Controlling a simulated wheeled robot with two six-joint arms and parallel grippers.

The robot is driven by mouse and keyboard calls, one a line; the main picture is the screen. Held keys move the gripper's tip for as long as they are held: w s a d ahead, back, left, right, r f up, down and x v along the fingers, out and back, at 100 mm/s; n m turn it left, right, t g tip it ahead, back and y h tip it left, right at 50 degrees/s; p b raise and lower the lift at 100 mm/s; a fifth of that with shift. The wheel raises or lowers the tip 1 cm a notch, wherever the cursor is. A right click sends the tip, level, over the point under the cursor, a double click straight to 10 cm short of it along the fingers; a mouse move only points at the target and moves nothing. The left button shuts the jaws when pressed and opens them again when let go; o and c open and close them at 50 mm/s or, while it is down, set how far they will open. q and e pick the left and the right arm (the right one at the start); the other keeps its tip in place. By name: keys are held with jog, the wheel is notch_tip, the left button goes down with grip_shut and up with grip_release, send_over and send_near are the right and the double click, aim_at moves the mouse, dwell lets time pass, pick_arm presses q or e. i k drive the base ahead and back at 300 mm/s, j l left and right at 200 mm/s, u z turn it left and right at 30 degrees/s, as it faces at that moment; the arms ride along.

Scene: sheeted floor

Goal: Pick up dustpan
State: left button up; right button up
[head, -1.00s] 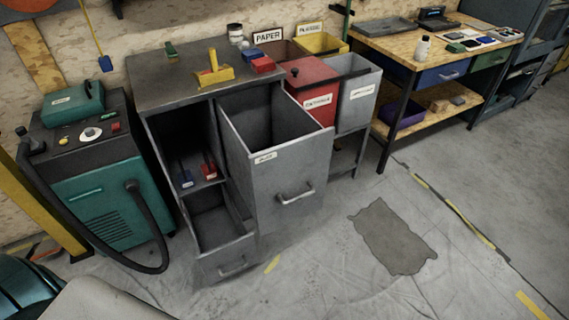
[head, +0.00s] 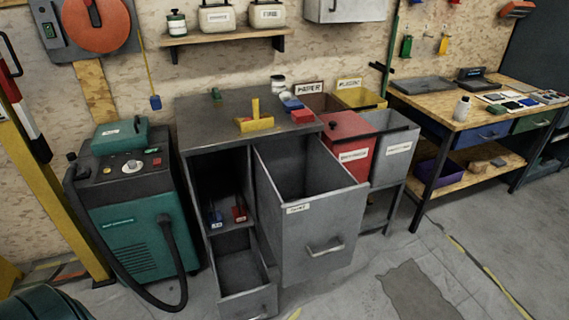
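No thing is marked as a dustpan, and I cannot tell for certain which one it is. A yellow piece with an upright handle (head: 254,123) lies on the grey cabinet top (head: 215,127). A small blue tool (head: 215,219) and a small red tool (head: 239,213) stand in the cabinet's open compartment, partly in shadow. A blue-ended tool with a long yellow handle (head: 155,103) hangs against the wall at the left. Neither of my grippers is in view.
A large grey drawer (head: 322,225) and a lower drawer (head: 245,292) stick out from the cabinet. A teal machine (head: 134,235) with a black hose stands at the left. Red bin (head: 345,150) and workbench (head: 470,117) are at the right.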

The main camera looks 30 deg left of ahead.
aim_at(257, 122)
jog(key=u, duration=0.25)
jog(key=i+l+u, duration=0.2)
jog(key=u, duration=0.25)
jog(key=i+l+u, duration=0.5)
jog(key=l+u, duration=0.15)
jog(key=u, duration=0.2)
